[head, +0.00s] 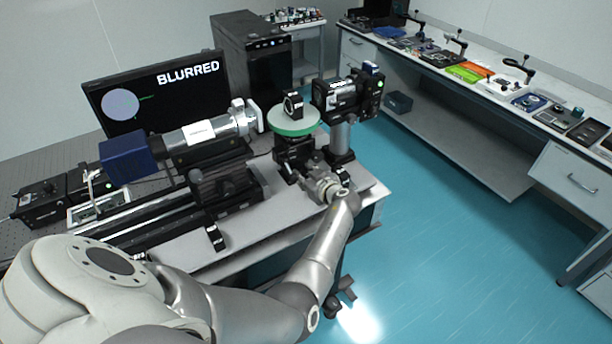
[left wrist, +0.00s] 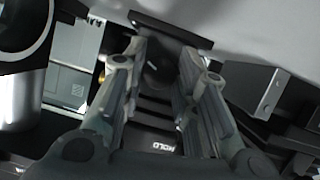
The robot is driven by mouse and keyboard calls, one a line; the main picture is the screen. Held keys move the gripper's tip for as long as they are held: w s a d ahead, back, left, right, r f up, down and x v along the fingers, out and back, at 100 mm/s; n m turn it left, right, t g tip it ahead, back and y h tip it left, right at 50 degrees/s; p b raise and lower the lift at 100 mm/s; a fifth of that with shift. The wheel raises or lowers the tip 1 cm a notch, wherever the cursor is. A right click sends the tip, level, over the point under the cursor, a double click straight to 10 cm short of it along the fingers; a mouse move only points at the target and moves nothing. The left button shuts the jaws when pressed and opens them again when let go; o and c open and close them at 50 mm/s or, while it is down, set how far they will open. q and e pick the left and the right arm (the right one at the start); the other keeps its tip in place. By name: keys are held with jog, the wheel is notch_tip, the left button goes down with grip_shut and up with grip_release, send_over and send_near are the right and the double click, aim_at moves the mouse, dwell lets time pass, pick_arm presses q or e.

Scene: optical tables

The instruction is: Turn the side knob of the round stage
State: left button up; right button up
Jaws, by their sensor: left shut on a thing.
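The round stage (head: 284,127) has a pale top with a green rim and sits on a black mount. A small black holder with a ring (head: 293,106) stands on its top. My left gripper (head: 314,179) is at the front right of the mount, below the disc. In the left wrist view its two fingers (left wrist: 160,72) stand on either side of a dark rounded knob (left wrist: 154,74) and are shut on it. The head view does not show the knob clearly, as the gripper covers that spot. My right gripper is not in view.
A monitor (head: 124,128) reads "BLURRED" beside a pale disc. A silver tube with a blue box (head: 128,158) lies left of the stage. A black camera (head: 346,98) on a post stands close on the right. A long bench (head: 462,88) with several instruments runs along the right wall.

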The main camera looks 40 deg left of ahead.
pick_arm(q)
jog(key=shift+w+f+m+g+y+b, duration=0.15)
jog(key=shift+m+g+b, duration=0.35)
jog(key=shift+b, duration=1.05)
jog(key=shift+s+f+m+g+y+b, duration=0.25)
jog(key=shift+m+b, duration=0.35)
jog(key=shift+b, duration=0.9)
jog(key=shift+w+r+m+g+b, duration=0.2)
jog(key=shift+r+m+g+b, duration=0.1)
jog(key=shift+r+b, duration=0.1)
